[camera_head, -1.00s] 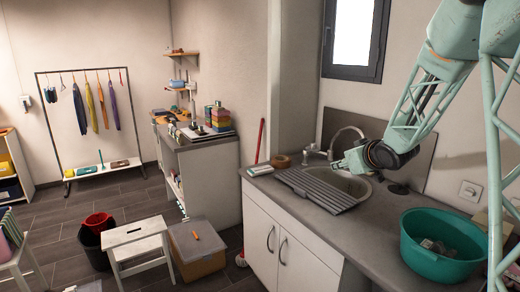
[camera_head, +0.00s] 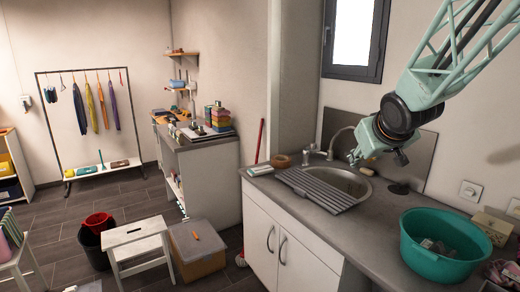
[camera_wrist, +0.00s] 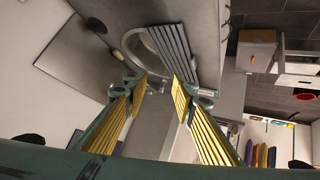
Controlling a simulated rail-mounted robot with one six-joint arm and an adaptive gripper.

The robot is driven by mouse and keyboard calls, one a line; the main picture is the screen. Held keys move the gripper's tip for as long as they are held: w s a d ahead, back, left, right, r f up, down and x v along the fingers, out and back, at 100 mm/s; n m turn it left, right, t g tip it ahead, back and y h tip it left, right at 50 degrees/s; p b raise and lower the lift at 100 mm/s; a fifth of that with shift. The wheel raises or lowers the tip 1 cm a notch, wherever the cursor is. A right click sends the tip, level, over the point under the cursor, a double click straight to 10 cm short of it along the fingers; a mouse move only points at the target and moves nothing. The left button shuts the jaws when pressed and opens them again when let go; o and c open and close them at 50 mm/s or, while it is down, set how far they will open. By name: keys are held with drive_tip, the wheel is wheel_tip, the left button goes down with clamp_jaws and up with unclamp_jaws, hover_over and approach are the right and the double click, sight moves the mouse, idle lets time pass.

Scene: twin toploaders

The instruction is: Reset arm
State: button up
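My gripper (camera_head: 379,157) hangs over the counter near the sink, in front of the grey splashback. In the wrist view my gripper (camera_wrist: 160,88) shows two fingers with yellow ribbed pads standing apart. Nothing is between them. The sink (camera_head: 345,182) with its ridged drainboard (camera_head: 318,188) lies below and to the left of the gripper. In the wrist view the drainboard (camera_wrist: 174,52) shows beyond the fingertips.
A teal basin (camera_head: 428,262) with small items inside stands on the counter (camera_head: 375,228) at right. A box (camera_head: 490,228) is behind it. A curved tap (camera_head: 341,138) rises close to the gripper's left. A stool (camera_head: 135,235) and a lidded crate (camera_head: 197,265) are on the floor.

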drive_tip(key=s+a+g, duration=0.2)
drive_tip(key=s+a, duration=0.1)
drive_tip(key=s, duration=1.3)
drive_tip(key=s+a+m+g+y, duration=0.1)
drive_tip(key=s+a, duration=0.3)
drive_tip(key=s, duration=1.3)
drive_tip(key=s+a+m+g, duration=0.1)
drive_tip(key=s+a+g, duration=0.2)
drive_tip(key=s, duration=1.4)
drive_tip(key=shift+s+a+f, duration=0.15)
drive_tip(key=shift+a+f, duration=0.15)
drive_tip(key=shift+a, duration=0.25)
drive_tip(key=shift+d, duration=0.15)
